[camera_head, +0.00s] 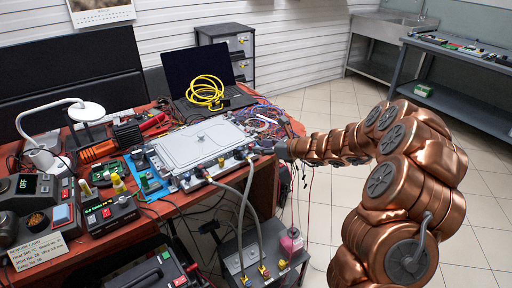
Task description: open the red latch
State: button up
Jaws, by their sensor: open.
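A flat grey metal unit (197,141) lies on the red-brown bench, with a row of small fittings along its front edge. Two grey hoses (246,205) run from that edge down to a dark box (278,255) below, ending there in yellow and red fittings. I cannot pick out the red latch for certain; the red spots near the hose ends are too small to tell. My gripper (262,147) is open at the right front corner of the unit, close to the upper hose end. Its fingers are small and dark here, and I cannot tell whether they touch anything.
A tangle of thin wires (265,118) lies behind my gripper. A laptop (199,70) with a coiled yellow cable (205,92) stands at the back. Tools and instruments crowd the bench's left side. A pink-capped bottle (291,242) stands on the lower box. The tiled floor at right is clear.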

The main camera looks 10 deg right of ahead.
aim_at(251, 147)
jog(key=shift+x, duration=1.8)
